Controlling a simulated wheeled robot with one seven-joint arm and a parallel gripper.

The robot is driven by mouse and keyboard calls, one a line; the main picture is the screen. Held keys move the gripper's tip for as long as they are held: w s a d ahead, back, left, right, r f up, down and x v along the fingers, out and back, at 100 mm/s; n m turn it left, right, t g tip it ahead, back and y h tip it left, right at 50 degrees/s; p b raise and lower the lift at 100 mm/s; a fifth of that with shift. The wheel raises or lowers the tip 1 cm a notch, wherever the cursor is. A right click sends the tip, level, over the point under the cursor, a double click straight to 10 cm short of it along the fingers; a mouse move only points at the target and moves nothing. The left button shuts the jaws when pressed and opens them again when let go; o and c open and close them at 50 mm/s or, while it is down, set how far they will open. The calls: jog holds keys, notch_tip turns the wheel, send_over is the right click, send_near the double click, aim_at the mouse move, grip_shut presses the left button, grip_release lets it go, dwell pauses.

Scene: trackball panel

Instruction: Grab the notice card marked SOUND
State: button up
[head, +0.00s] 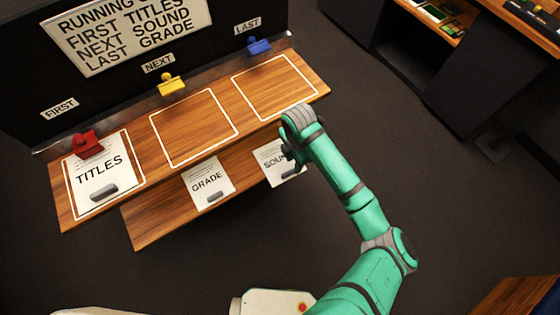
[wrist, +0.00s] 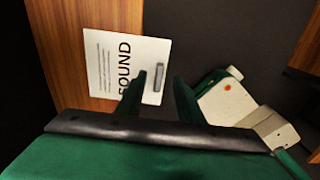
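The SOUND card (head: 270,160) is white and lies on the lower wooden shelf, at its right end. My gripper (head: 291,154) is over the card's right part and hides some of its lettering. In the wrist view the SOUND card (wrist: 112,62) has a grey grip tab (wrist: 158,77) near one edge. My gripper (wrist: 160,80) is open, its two green fingers apart, and the tab shows between the fingertips. I cannot tell how far above the tab they are.
The GRADE card (head: 208,184) lies left of SOUND. The TITLES card (head: 100,178) is in the first outlined space under a red clip (head: 87,144). The spaces under the yellow clip (head: 172,84) and blue clip (head: 258,47) are empty. A sign (head: 130,32) stands behind.

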aim_at(293, 170)
notch_tip(293, 170, down, 6)
jog(key=shift+r, duration=0.15)
grip_shut()
